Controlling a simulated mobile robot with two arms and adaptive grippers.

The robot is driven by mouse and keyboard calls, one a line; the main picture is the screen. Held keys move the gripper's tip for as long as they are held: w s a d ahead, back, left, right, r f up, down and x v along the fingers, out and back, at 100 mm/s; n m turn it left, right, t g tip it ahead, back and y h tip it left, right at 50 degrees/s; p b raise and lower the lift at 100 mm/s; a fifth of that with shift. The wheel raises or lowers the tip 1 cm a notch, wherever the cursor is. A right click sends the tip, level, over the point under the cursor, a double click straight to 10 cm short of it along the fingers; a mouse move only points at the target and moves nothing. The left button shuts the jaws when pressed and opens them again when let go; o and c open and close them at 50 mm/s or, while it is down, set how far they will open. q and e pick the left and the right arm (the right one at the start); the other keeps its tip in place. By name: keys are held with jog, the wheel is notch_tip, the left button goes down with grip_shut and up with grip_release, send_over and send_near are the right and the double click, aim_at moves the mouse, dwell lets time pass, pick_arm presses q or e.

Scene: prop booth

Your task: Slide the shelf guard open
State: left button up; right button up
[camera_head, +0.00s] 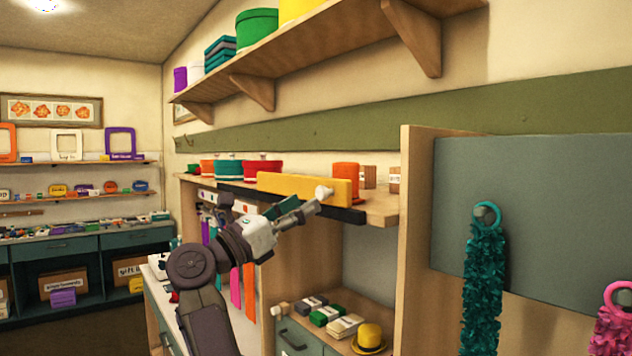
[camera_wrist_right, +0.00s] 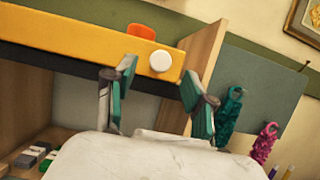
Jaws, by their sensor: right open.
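The shelf guard (camera_head: 290,185) is a long yellow bar along the front of the wooden shelf, above a dark rail (camera_head: 348,215). Its round white knob (camera_head: 323,192) is near its right end. My right gripper (camera_head: 306,206) is open and empty just in front of the knob. In the right wrist view the guard (camera_wrist_right: 70,40) crosses the upper left, and the knob (camera_wrist_right: 160,62) shows between and just beyond the fingertips of the gripper (camera_wrist_right: 158,80). Whether a finger touches the guard is unclear. My left gripper is not in view.
Red, teal and orange containers (camera_head: 262,168) stand behind the guard. A wooden upright panel (camera_head: 413,230) is right of the shelf end, beside a grey board with a teal garland (camera_head: 485,280). Below are small boxes and a yellow hat (camera_head: 369,338).

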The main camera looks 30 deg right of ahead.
aim_at(319, 193)
jog(key=p+x, duration=0.1)
jog(key=x, duration=0.3)
jog(key=shift+s+r+p, duration=0.1)
jog(key=shift+r+p, duration=0.1)
jog(key=shift+p, duration=0.1)
jog(key=shift+d, duration=0.35)
grip_shut()
